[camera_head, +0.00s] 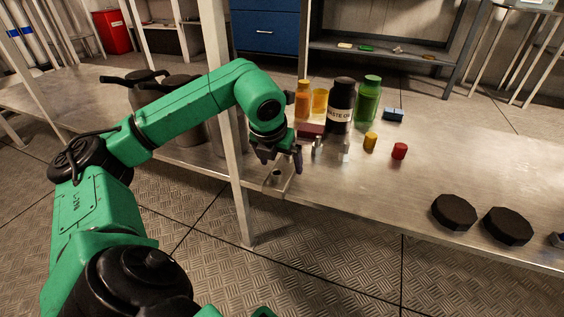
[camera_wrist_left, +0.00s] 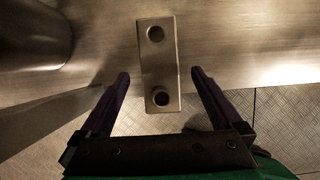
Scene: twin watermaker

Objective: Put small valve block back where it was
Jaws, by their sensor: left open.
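The small valve block (camera_head: 278,181) is a pale metal block at the front edge of the workbench, just below my left gripper (camera_head: 280,163). In the left wrist view the valve block (camera_wrist_left: 158,64) shows two round holes, one near each end. Its near end reaches the bench edge and seems to jut past it. My left gripper (camera_wrist_left: 160,76) is open, with one dark finger on each side of the block and a visible gap on both sides. I cannot tell how far the fingertips are above it. My right gripper is not in view.
A bench post (camera_head: 235,190) stands close left of my left gripper. Behind it are a black bottle (camera_head: 341,98), a green bottle (camera_head: 367,100) and orange containers. Yellow (camera_head: 370,141) and red (camera_head: 399,151) caps lie right. Black discs (camera_head: 454,212) lie at the front right.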

